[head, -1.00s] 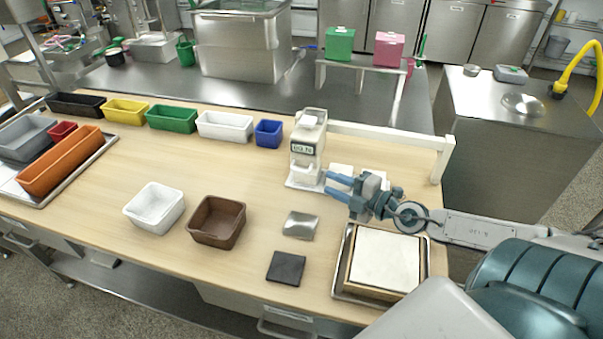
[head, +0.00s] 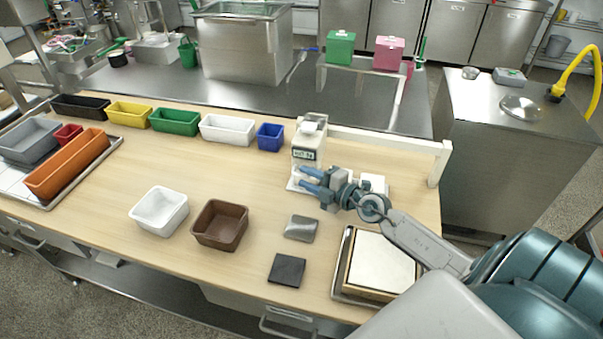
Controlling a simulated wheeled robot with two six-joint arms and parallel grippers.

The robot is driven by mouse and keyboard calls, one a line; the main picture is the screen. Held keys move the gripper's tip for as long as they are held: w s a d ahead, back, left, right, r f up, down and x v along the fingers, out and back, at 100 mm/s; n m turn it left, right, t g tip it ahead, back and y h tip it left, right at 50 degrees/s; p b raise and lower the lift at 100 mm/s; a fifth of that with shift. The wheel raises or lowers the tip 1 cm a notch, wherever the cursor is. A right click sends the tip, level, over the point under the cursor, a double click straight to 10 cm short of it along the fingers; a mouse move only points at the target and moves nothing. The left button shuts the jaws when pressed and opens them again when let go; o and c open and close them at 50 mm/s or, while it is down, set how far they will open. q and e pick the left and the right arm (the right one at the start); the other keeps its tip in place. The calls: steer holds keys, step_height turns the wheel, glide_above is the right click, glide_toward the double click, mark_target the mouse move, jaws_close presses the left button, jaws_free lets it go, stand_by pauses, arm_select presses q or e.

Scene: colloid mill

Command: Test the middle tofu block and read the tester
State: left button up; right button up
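The tester (head: 308,143) is a white upright device with a small dark display at the back middle of the table. Its display shows characters too small to read surely. A pale plate lies at its foot, partly hidden by my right gripper. My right gripper (head: 304,179) has blue fingers pointing left, spread apart just in front of the tester's foot; I see nothing clearly held between them. A white tofu block (head: 375,182) shows right of the gripper, partly covered by it. Other blocks, including which is the middle one, are hidden or unclear. My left gripper is out of view.
A board in a metal tray (head: 382,264) lies at the front right. A grey pad (head: 301,228), a dark square (head: 287,269), a brown bin (head: 220,225) and a white bin (head: 159,211) stand in front. Several coloured bins line the back left; the table centre-left is clear.

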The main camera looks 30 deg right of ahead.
steer(key=shift+x, duration=1.25)
jaws_close()
